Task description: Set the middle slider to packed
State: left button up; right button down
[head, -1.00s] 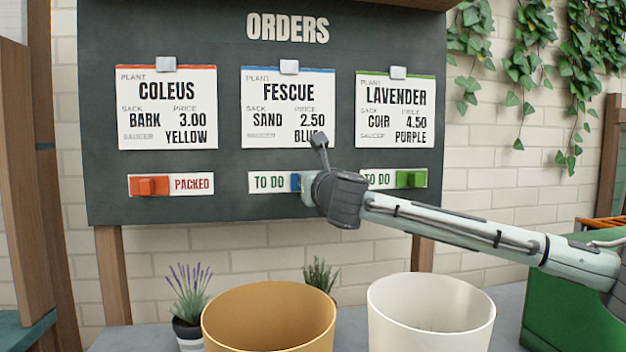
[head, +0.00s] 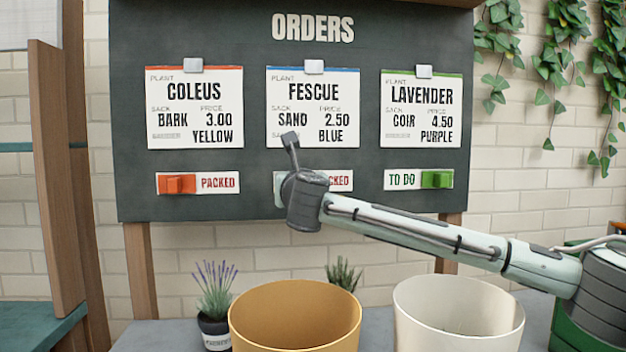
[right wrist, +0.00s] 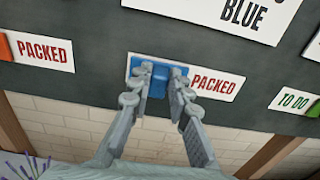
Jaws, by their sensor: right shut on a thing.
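The middle slider's plate (head: 340,181) is on the orders board under the Fescue card, and its right part reads "PACKED". In the right wrist view its blue knob (right wrist: 156,80) sits at the left end of the plate (right wrist: 214,84). My right gripper (right wrist: 157,76) is shut on the blue knob, one finger on each side. In the head view my right gripper and wrist hide the knob and the plate's left part. My left gripper is not in view.
The left slider's red knob (head: 177,184) is at its left end, showing "PACKED". The right slider's green knob (head: 437,179) is at its right end, showing "TO DO". A yellow pot (head: 295,318), a white pot (head: 458,315) and a lavender plant (head: 215,292) stand below the board.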

jog(key=shift+a, duration=0.15)
jog(key=c, duration=1.4)
grip_release()
jog(key=shift+a, duration=0.1)
jog(key=shift+s, duration=0.15)
jog(key=s+d, duration=0.2)
jog(key=s, duration=0.9)
jog(key=shift+s+d, duration=0.25)
jog(key=shift+s, duration=0.05)
